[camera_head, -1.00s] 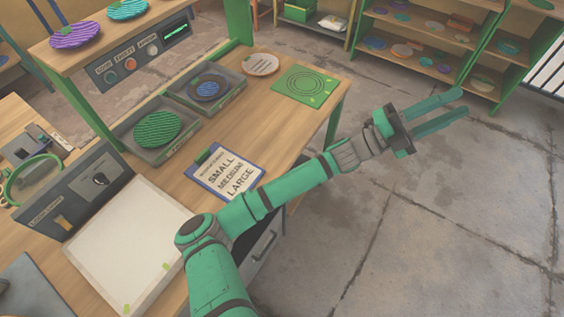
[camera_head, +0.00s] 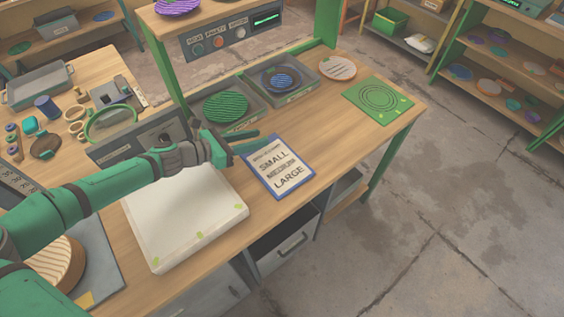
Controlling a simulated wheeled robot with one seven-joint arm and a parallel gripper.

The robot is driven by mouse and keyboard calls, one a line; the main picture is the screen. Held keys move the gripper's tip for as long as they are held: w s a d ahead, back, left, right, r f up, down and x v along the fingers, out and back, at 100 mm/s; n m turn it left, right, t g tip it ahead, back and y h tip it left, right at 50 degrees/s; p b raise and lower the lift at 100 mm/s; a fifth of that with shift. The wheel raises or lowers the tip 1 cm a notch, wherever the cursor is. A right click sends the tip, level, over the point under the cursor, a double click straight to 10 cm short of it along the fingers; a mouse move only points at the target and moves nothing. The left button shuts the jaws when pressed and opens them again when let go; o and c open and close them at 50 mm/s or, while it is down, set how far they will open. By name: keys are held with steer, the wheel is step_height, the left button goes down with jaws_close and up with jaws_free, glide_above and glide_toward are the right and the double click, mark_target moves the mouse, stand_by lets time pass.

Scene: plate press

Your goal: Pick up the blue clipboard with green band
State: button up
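The blue-edged clipboard (camera_head: 280,167) lies on the wooden bench. Its paper reads SMALL, a middle line too blurred to read, and LARGE. Its green clip end, seen earlier, is now hidden behind my gripper. My gripper (camera_head: 267,137) points right, at the far left corner of the clipboard, with two fingers showing apart. The fingers overlap the clipboard's far edge in the picture. I cannot tell whether they touch it or are above it.
A pale square plate (camera_head: 187,219) is left of the clipboard. Behind are trays with a green disc (camera_head: 227,106) and a blue disc (camera_head: 283,79). A round tan plate (camera_head: 337,68) and a green mat (camera_head: 378,99) lie farther right. Bare bench surrounds the clipboard's right side.

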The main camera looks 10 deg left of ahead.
steer(key=shift+m+y, duration=0.3)
steer(key=shift+y, duration=0.5)
steer(key=s+a, duration=0.1)
steer(key=a, duration=0.3)
steer(key=s+a+f, duration=0.1)
steer(key=a, duration=0.1)
steer(key=shift+s+f, duration=0.1)
steer(key=shift+s, duration=0.25)
steer(key=shift+s+a+f, duration=0.15)
steer(key=shift+a+f, duration=0.05)
steer(key=shift+a, duration=0.05)
steer(key=x, duration=0.5)
steer(key=shift+a, duration=0.15)
steer(key=x, duration=0.4)
steer(key=shift+d, duration=0.5)
steer(key=shift+w+d+f, duration=0.15)
steer(key=shift+w+d, duration=0.05)
steer(key=shift+w, duration=0.2)
steer(key=shift+t, duration=0.3)
jaws_close()
